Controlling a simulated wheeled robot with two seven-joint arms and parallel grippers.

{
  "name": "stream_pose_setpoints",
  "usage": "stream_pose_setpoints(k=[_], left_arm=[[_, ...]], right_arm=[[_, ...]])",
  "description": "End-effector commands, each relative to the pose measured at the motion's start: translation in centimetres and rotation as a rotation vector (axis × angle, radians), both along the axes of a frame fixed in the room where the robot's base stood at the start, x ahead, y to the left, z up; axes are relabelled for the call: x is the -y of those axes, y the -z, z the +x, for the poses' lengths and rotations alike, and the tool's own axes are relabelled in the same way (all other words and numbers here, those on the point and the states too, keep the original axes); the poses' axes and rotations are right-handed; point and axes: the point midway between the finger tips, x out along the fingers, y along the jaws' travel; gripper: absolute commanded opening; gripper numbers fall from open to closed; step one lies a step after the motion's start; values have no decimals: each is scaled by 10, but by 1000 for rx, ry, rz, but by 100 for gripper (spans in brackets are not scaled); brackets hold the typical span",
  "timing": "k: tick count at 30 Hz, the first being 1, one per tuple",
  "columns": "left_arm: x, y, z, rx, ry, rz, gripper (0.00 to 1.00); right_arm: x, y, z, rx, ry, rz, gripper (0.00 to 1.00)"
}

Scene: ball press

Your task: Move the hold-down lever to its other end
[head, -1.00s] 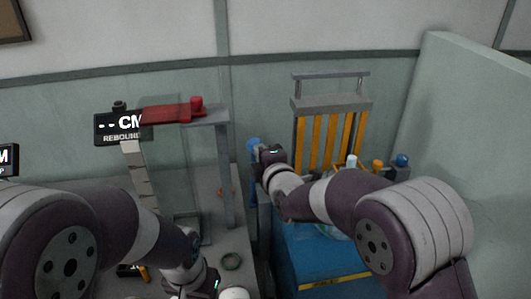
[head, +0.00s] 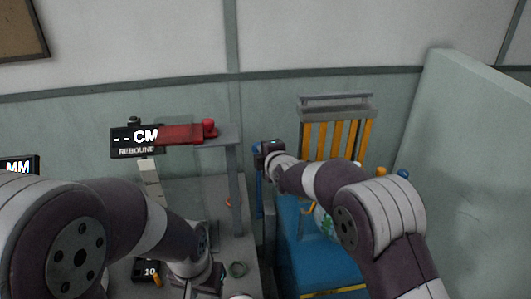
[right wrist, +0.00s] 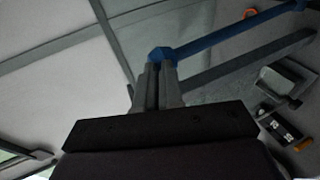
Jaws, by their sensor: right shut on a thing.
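The hold-down lever (head: 259,195) is a blue bar standing upright at the left side of the blue press (head: 318,250). My right gripper (head: 263,158) is at the lever's upper end in the head view. In the right wrist view the closed fingers (right wrist: 158,82) meet the lever's blue knobbed end (right wrist: 161,55), and its blue bar runs off to the upper right. The gripper is shut on the lever. Behind the press body stand orange slats (head: 335,140) under a grey crossbar (head: 337,101). My left gripper (head: 212,285) is low in the head view; its jaws cannot be made out.
A pale green partition (head: 450,170) stands at the right. My right forearm covers part of the press.

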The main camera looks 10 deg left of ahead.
Motion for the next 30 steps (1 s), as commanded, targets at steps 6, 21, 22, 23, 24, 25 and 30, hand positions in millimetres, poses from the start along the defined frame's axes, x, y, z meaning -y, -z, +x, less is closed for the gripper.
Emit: stream_pose_setpoints(k=[6, 21, 22, 23, 24, 25, 30], left_arm=[[0, 7, 0, 0, 0, 0, 44], [0, 29, 0, 0, 0, 0, 44], [0, 29, 0, 0, 0, 0, 44], [0, 29, 0, 0, 0, 0, 44], [0, 29, 0, 0, 0, 0, 44], [0, 29, 0, 0, 0, 0, 44], [0, 26, 0, 0, 0, 0, 44]], right_arm=[[8, -9, -14, 10, 2, 5, 0], [55, -46, -109, 8, 1, 5, 0], [56, -46, -111, 3, 4, 11, 0], [57, -46, -113, -8, 11, 27, 0], [57, -44, -115, -45, 30, 69, 0], [58, -39, -117, -95, 53, 113, 0], [114, 57, -187, -720, 497, 433, 0]])
